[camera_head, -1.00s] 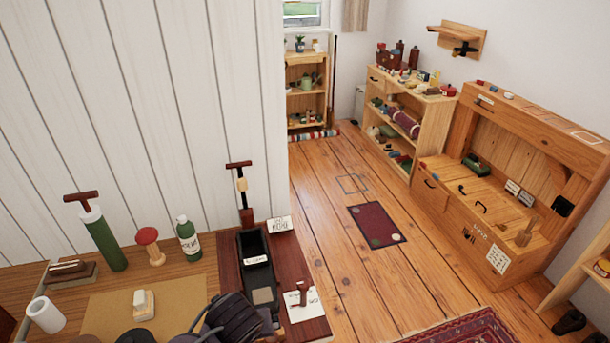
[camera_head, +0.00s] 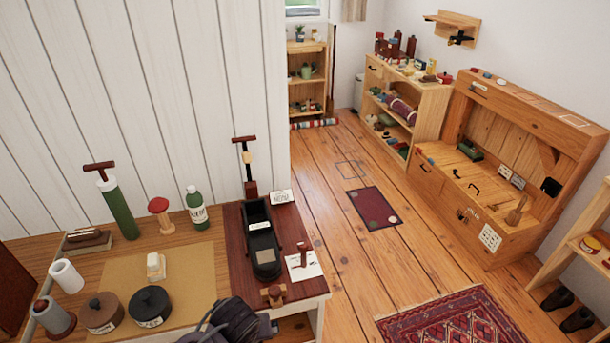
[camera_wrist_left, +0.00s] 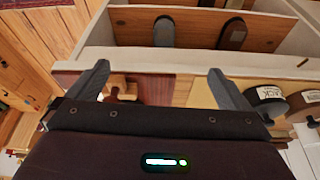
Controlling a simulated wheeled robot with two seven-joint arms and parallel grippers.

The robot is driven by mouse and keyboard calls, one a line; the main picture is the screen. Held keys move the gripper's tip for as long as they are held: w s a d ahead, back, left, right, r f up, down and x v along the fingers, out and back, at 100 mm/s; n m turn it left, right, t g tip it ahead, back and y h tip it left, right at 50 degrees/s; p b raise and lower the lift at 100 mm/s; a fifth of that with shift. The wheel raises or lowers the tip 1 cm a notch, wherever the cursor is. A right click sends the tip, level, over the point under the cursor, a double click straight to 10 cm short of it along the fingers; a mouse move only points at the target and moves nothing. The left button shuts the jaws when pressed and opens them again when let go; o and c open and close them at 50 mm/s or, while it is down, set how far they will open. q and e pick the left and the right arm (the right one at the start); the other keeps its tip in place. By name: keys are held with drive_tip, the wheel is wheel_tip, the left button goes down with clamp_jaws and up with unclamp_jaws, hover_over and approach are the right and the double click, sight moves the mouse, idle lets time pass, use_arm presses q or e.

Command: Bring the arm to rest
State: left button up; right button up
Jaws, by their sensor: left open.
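My left gripper (camera_head: 235,322) shows as a dark shape at the bottom of the head view, by the front edge of the wooden bench (camera_head: 205,262). In the left wrist view its two grey fingers (camera_wrist_left: 162,85) are wide apart with nothing held between them. A small brown wooden piece (camera_wrist_left: 122,84) shows beside the left-hand finger; it looks apart from it, though contact is hard to tell. My right gripper is not in view.
On the bench stand a black tin (camera_head: 149,307), a brown tin (camera_head: 102,312), a green bottle (camera_head: 196,208), a green cylinder (camera_head: 118,210) and a black tray (camera_head: 262,245). Open floor (camera_head: 345,270) lies to the right, with a patterned rug (camera_head: 455,325).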

use_arm(q)
drive_tip(key=s+a+f+m+g+b, duration=0.1)
drive_tip(key=s+a+f, duration=0.15)
drive_tip(key=f, duration=0.75)
drive_tip(key=s+a+f+m+h+b, duration=0.1)
drive_tip(key=s+f, duration=0.3)
drive_tip(key=f, duration=0.6)
drive_tip(key=s+a+f+g+b, duration=0.15)
drive_tip(key=s+f, duration=0.25)
drive_tip(key=f, duration=0.6)
drive_tip(key=s+a+f+m, duration=0.1)
drive_tip(key=s+a+f, duration=0.1)
drive_tip(key=s+f, duration=0.5)
drive_tip(key=s+a+f+m, duration=0.1)
drive_tip(key=s+a+f, duration=0.2)
drive_tip(key=s+f, duration=0.4)
drive_tip(key=s+b, duration=0.1)
drive_tip(key=s, duration=0.7)
drive_tip(key=shift+s+a+f+m, duration=0.2)
drive_tip(key=shift+s+m, duration=0.1)
drive_tip(key=shift+m, duration=0.1)
